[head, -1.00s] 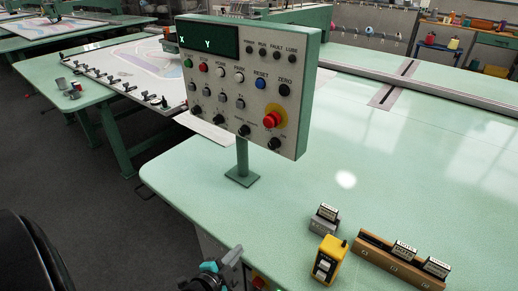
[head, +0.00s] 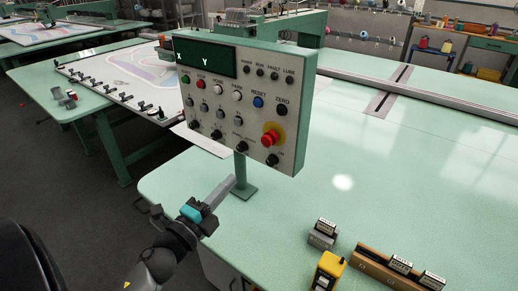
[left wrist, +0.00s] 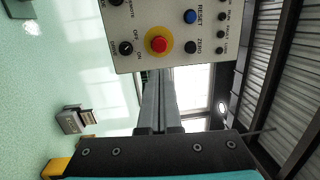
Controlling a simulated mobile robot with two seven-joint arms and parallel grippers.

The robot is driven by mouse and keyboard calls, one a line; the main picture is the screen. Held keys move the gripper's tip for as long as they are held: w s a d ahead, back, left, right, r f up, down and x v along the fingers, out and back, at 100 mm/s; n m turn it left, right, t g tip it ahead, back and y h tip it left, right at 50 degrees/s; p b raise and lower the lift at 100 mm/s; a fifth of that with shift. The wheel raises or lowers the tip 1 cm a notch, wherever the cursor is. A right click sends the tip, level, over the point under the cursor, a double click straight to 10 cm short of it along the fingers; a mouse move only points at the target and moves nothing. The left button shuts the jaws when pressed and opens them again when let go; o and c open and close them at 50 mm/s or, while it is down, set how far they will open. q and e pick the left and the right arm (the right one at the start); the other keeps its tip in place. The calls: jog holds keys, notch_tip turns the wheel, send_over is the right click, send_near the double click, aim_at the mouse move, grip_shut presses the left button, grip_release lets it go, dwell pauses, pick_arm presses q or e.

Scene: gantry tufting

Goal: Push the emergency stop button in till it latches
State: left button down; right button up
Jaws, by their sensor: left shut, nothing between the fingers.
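The red emergency stop button (head: 270,138) sits on a yellow round plate at the lower right of the control panel (head: 225,140). The panel stands on a green post on the table. In the left wrist view the red button (left wrist: 158,44) shows at the top, turned sideways with the panel. My left gripper (head: 228,185) is shut and empty, below the panel and left of the button, apart from it. In the left wrist view its fingers (left wrist: 158,82) point up toward the button. The right gripper is not in view.
Other buttons and knobs crowd the panel around the red button. A grey block (head: 322,236), a yellow handheld device (head: 328,272) and a wooden rack (head: 375,265) with labelled blocks stand at the front right. The green tabletop (head: 400,170) right of the panel is clear.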

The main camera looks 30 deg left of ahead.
aim_at(265, 143)
pick_arm(q)
jog(key=w, duration=0.4)
jog(key=w+p, duration=0.1)
jog(key=w, duration=0.4)
jog(key=w+r+p, duration=0.1)
jog(key=w, duration=0.4)
jog(key=shift+a+r, duration=0.1)
